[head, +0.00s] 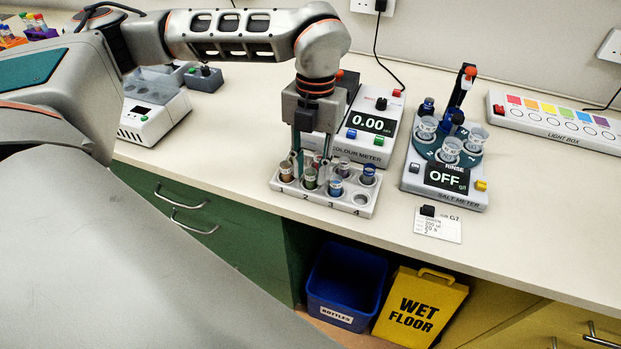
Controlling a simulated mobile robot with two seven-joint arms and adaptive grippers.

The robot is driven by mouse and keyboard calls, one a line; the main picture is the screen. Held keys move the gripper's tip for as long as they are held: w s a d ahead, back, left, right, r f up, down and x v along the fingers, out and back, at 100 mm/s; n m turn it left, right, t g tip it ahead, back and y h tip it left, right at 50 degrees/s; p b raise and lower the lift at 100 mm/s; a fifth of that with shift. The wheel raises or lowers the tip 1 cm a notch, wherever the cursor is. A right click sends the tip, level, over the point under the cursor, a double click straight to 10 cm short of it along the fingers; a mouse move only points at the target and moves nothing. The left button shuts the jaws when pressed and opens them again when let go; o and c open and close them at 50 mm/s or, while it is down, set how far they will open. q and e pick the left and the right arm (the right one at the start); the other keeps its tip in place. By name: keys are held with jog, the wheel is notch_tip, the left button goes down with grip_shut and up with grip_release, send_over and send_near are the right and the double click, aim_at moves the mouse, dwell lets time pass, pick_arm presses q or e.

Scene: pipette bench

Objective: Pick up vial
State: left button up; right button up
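A pale vial rack (326,196) with slots numbered 1 to 4 along its front stands on the bench. The front slot at number 4 (361,200) is empty. My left gripper (311,162) points straight down over the left part of the rack. Its fingers are apart, with their tips down among the vials and partly hiding the back row. My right gripper is not in view.
A colour meter (372,123) reading 0.00 stands right behind the rack. A label card (438,225) lies near the front edge. A light box (555,122) is farther right.

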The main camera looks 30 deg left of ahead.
pick_arm(q)
jog(key=shift+f, duration=0.55)
jog(key=c, duration=0.7)
jog(key=shift+o, duration=0.2)
jog(key=shift+r, duration=0.1)
